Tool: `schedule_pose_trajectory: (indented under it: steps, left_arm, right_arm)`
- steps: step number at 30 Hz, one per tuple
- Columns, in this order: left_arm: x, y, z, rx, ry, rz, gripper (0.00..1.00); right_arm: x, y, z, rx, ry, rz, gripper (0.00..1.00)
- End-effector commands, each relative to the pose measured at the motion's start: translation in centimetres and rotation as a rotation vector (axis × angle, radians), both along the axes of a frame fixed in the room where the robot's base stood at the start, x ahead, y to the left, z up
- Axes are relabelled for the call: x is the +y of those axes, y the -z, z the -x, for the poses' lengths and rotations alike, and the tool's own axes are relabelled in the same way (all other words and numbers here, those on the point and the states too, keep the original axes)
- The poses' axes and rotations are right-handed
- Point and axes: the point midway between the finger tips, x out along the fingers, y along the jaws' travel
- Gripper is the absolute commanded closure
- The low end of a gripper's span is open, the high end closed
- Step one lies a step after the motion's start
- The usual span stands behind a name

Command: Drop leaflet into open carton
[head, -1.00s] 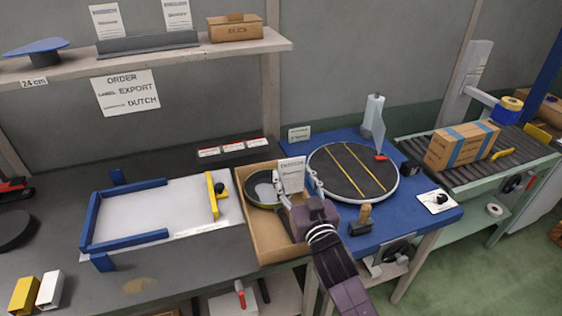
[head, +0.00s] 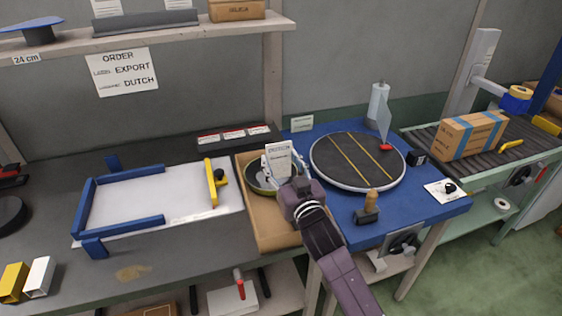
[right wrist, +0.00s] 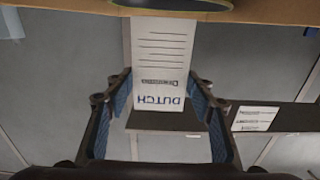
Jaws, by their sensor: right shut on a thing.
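My right gripper (head: 277,170) is over the open carton (head: 279,236) and is shut on the leaflet (head: 279,159). The leaflet is a white sheet held upright, and it also shows in the right wrist view (right wrist: 161,60) between the two fingers (right wrist: 165,105), with "DUTCH" printed on it. The brown carton stands open on the bench, left of the blue turntable bench. A dark pan (head: 257,180) lies inside its far part, partly hidden by the leaflet and gripper. My left gripper is not in view.
A round turntable (head: 345,160) with yellow lines stands right of the carton. A white board with a blue frame (head: 125,205) lies to the left. A taped carton (head: 470,135) sits on the conveyor at right. An order sign (head: 123,72) reads EXPORT, DUTCH.

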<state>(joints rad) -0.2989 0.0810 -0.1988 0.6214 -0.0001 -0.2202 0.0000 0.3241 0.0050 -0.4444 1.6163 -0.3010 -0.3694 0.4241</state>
Motion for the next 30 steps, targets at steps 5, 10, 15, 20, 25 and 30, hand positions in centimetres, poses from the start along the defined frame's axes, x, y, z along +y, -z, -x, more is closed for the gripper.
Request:
schedule_pose_trajectory:
  steps: [5, 10, 15, 20, 25, 30]
  left_arm:
    - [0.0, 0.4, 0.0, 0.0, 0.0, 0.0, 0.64]
    - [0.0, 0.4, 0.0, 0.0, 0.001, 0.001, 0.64]
    - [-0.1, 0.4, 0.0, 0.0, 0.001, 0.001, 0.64]
    - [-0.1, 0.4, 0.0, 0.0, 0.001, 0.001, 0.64]
    - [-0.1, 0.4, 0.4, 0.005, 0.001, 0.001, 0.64]
    - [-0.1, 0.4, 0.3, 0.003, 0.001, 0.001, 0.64]
  right_arm:
    - [0.0, 0.3, 0.0, -0.002, 0.0, 0.0, 0.63]
    - [0.0, 0.3, 0.0, -0.001, 0.0, 0.001, 0.48]
    - [0.0, 0.3, 0.0, -0.001, 0.0, 0.001, 0.3]
    - [0.0, 0.3, 0.0, -0.001, 0.0, 0.0, 0.3]
    - [0.0, 0.0, 0.0, -0.002, 0.0, -0.001, 0.3]
    - [0.0, -2.5, 0.0, -0.007, -0.001, -0.001, 0.3]
